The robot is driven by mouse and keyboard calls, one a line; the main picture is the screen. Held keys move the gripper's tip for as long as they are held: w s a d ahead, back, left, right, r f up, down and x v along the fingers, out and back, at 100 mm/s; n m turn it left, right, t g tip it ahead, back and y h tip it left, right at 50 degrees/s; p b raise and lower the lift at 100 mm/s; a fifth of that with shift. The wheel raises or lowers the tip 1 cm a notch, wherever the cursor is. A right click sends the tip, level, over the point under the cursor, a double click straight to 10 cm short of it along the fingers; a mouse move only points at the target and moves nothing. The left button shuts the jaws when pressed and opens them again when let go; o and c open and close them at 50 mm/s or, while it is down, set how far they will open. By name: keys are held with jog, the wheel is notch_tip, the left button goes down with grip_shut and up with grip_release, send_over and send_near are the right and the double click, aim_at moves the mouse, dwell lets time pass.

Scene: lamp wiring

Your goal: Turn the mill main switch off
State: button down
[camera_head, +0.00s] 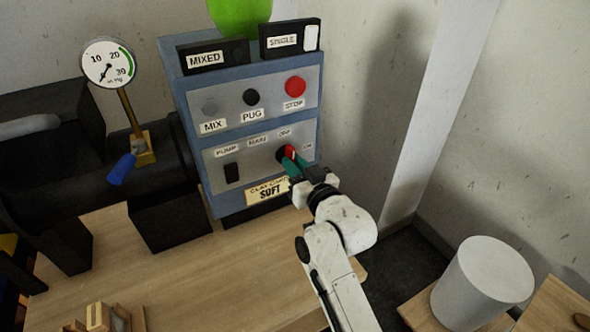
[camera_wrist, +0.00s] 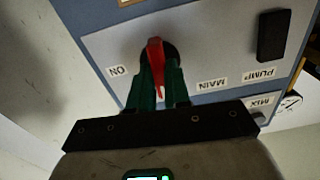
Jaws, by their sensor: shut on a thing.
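The main switch (camera_head: 291,152) is a red knob on a black round base, on the lower grey panel of the blue control box (camera_head: 215,203). In the wrist view the red knob (camera_wrist: 155,62) stands between my green fingers, with a white mark on its near end. Labels "MAIN" and "ON" show beside it in the wrist view. In the head view, an "OFF" label appears just above the knob. My gripper (camera_head: 293,163) is shut on the knob; it also shows in the wrist view (camera_wrist: 157,80). The fingers partly hide the knob in the head view.
The black pump switch (camera_head: 231,172) is left of the knob. Mix, pug and red stop (camera_head: 295,87) buttons are above. A pressure gauge (camera_head: 108,64) with a blue-handled valve (camera_head: 122,169) stands left. A white cylinder (camera_head: 481,283) stands at lower right.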

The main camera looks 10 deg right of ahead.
jog(key=shift+f+n, duration=0.15)
jog(key=shift+n, duration=0.35)
jog(key=c, duration=1.1)
grip_release()
jog(key=v, duration=1.1)
